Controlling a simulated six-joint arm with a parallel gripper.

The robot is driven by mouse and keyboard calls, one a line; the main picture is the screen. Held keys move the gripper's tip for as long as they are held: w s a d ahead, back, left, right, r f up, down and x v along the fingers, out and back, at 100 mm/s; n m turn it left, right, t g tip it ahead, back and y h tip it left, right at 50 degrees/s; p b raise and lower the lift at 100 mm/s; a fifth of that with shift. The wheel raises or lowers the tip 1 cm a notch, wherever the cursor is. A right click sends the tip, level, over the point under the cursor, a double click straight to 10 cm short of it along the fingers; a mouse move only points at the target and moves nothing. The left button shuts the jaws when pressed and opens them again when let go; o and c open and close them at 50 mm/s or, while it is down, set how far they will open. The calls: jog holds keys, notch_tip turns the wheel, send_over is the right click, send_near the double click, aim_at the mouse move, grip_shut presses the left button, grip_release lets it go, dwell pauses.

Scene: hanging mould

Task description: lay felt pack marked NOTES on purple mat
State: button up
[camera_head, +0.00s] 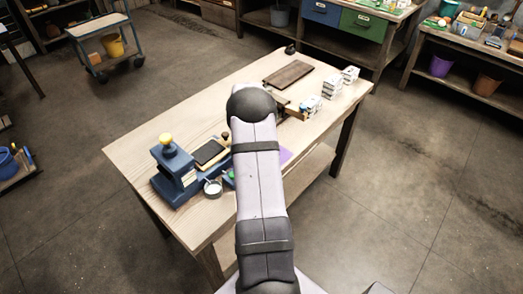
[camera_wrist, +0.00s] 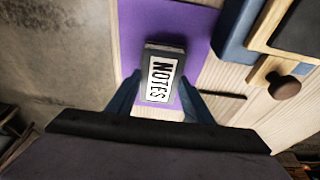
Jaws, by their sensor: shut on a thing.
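The felt pack (camera_wrist: 163,50), dark grey with a white NOTES label, is between the two blue fingers of my gripper (camera_wrist: 160,84) in the wrist view. The gripper is shut on it. The purple mat (camera_wrist: 198,22) lies beyond the pack in this view, on both sides of it. Whether the pack touches the mat I cannot tell. In the head view a corner of the purple mat (camera_head: 285,156) shows at the right of my arm, which hides the gripper and the pack.
A blue press (camera_head: 170,178) with a yellow knob, a dark pad (camera_head: 208,152) and a small metal cup (camera_head: 213,188) stand left of my arm. A dark board (camera_head: 288,73) and white boxes (camera_head: 331,87) are further back. The table's left rear is bare.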

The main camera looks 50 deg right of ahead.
jog(key=shift+f, duration=0.1)
jog(key=shift+f, duration=0.15)
jog(key=o, duration=1.1)
jog(key=b+v, duration=0.2)
jog(key=v, duration=1)
jog(key=shift+a+r, duration=0.1)
jog(key=shift+r, duration=0.15)
